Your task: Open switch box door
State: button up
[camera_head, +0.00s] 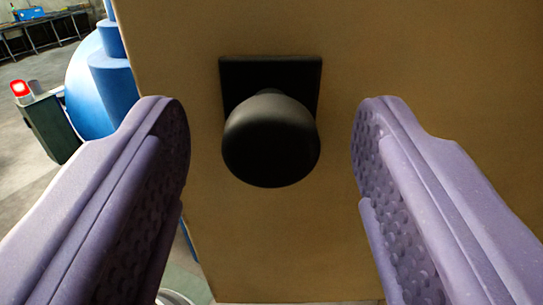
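The switch box door (440,60) is a flat tan panel that fills most of the view. A round black knob (270,140) on a square black plate (312,75) sticks out from it. My gripper (271,135) has two purple fingers, spread wide apart. The left finger is to the left of the knob and the right finger to its right, with a clear gap on each side in the picture. Nothing is between the fingers but the knob, and neither finger appears to touch it. The door's hinges and frame are not in view.
Left of the panel stands a large blue rounded object (90,85). A dark green box (50,125) with a red lamp (19,88) is further left.

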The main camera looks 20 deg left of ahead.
jog(key=p+v, duration=0.1)
jog(key=v, duration=0.7)
jog(key=shift+w, duration=0.1)
dwell(0.4)
